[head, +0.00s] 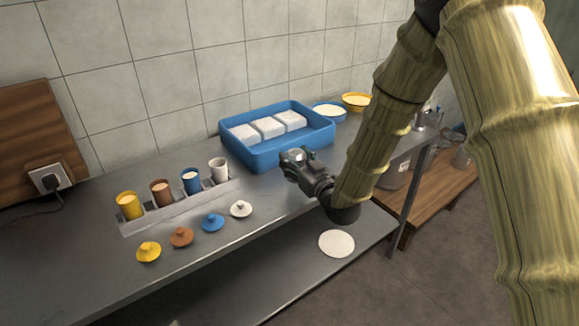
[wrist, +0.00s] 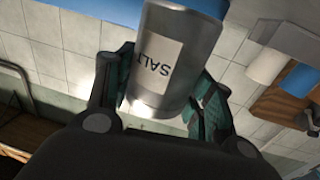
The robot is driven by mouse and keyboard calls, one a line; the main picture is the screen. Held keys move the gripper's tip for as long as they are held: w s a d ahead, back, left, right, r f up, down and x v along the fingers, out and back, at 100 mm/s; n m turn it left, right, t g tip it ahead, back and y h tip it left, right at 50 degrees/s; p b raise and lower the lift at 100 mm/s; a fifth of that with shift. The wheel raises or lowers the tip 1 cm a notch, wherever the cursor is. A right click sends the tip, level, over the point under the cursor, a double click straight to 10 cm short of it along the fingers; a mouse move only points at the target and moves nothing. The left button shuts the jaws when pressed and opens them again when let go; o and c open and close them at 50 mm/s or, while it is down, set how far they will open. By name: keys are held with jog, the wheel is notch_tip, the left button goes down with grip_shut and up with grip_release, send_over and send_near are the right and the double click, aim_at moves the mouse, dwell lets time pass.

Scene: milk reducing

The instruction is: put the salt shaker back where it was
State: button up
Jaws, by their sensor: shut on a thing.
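The salt shaker (wrist: 185,75) is a grey metallic cylinder with a white label reading SALT, which appears upside down in the wrist view. My gripper (wrist: 162,88) is shut on it, with one green-padded finger on each side. In the head view my gripper (head: 296,158) is at the front of the blue tray (head: 262,163), above the counter's front part. The shaker is small and hard to make out there. I cannot tell where it stood before.
The blue tray holds white blocks. To its left, a rack (head: 180,208) holds yellow, brown, blue and white cups, with matching lids in front, such as the yellow lid (head: 148,252). Bowls (head: 329,112) stand right of the tray. A white disc (head: 336,244) lies on the lower shelf.

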jog(key=shift+w, duration=0.4)
jog(key=shift+w+f+p, duration=0.1)
jog(key=shift+f+p, duration=0.35)
jog(key=shift+f, duration=1.3)
jog(key=shift+f, duration=0.2)
jog(key=o, duration=1.2)
jog(key=shift+c, duration=0.2)
jog(key=shift+r, duration=0.25)
jog(key=b+v, duration=0.2)
jog(key=v, duration=1)
